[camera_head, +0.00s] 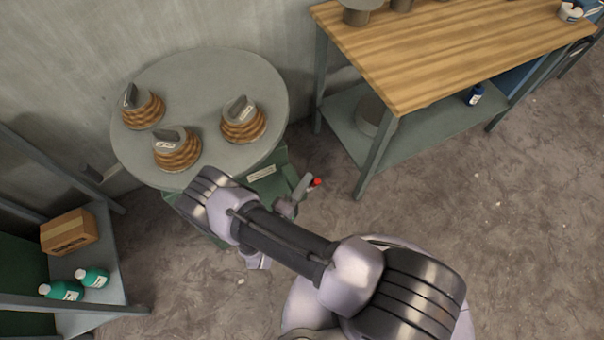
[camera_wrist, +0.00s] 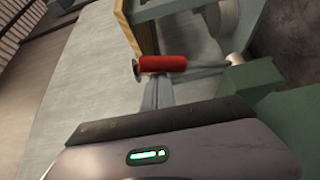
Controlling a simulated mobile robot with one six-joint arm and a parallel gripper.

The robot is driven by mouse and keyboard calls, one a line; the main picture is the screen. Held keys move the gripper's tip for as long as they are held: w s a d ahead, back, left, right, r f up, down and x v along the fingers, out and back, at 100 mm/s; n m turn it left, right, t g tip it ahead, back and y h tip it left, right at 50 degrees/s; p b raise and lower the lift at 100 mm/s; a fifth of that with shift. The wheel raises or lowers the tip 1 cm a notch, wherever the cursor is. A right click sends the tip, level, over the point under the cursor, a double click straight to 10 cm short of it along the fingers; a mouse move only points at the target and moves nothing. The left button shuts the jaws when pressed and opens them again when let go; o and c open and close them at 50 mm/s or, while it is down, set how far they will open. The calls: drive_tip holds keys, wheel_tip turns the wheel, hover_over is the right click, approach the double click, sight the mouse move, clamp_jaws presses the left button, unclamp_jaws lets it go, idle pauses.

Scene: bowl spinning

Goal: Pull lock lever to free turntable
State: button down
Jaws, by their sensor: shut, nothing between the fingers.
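The round grey turntable (camera_head: 200,85) stands at the left in the head view, on a green base (camera_head: 272,180). The lock lever (camera_head: 317,182) shows there as a small red tip at the base's right side. In the wrist view the lever's red handle (camera_wrist: 163,63) lies crosswise, with a metal end at its right near green metal. My gripper (camera_head: 306,181) is beside the red tip. In the wrist view its narrow fingers (camera_wrist: 155,88) are shut and empty, just below the handle in the picture. I cannot tell whether they touch it.
Three ribbed brown pieces with grey tops (camera_head: 178,150) sit on the turntable. A wooden-topped workbench (camera_head: 450,45) stands at the right, and a shelf (camera_head: 110,270) with a cardboard box (camera_head: 69,232) and green bottles (camera_head: 92,278) at lower left. Floor right of the lever is clear.

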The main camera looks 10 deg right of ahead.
drive_tip(key=shift+s+d+f, duration=0.15)
drive_tip(key=shift+s+f, duration=0.05)
drive_tip(key=shift+s, duration=0.3)
drive_tip(key=shift+s+d+f, duration=0.15)
drive_tip(key=shift+s+f, duration=0.05)
drive_tip(key=shift+s, duration=0.3)
drive_tip(key=shift+s+d+f, duration=0.15)
drive_tip(key=shift+s+f, duration=0.05)
